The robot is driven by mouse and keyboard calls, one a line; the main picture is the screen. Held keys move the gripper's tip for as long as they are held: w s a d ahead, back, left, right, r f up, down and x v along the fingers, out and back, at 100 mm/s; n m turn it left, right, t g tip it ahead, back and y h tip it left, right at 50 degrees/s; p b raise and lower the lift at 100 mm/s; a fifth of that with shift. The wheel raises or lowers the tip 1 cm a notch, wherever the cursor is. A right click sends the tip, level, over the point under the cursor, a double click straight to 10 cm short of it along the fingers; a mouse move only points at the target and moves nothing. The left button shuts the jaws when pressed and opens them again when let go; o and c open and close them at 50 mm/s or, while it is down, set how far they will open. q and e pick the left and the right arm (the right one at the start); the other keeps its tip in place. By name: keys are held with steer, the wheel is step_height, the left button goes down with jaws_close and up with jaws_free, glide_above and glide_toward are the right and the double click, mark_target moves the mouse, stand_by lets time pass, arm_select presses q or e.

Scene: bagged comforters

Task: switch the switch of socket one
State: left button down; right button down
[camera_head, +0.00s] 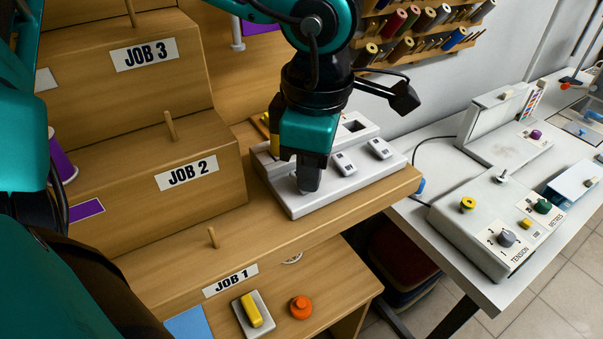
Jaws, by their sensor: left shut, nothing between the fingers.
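A light grey socket panel (355,181) lies on the wooden bench, with a raised back part holding a dark square opening. Two small switch plates show on it: one in the middle (344,163) and one to its right (379,148). My left gripper (308,186) points down over the left part of the panel, its fingers shut and empty. The tips are at or just above the panel surface; I cannot tell if they touch. Whatever lies under the gripper there is hidden. My right gripper is not in view.
Wooden steps labelled JOB 1, JOB 2 and JOB 3 (145,54) rise on the left. An orange button (301,307) and a yellow switch (251,310) sit below. A white table (452,290) with a control box (485,225) stands right. Thread spools (395,22) hang behind.

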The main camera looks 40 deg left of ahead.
arm_select(q)
steer(key=shift+s+f, duration=0.1)
steer(key=shift+f, duration=0.05)
steer(key=shift+d+r+p, duration=0.1)
steer(key=shift+r+p, duration=1.2)
steer(key=shift+r, duration=1.25)
step_height(320, 180, up, 13)
steer(key=d, duration=0.1)
steer(key=shift+s+p, duration=0.15)
steer(key=shift+p, duration=0.25)
steer(key=shift+f, duration=0.1)
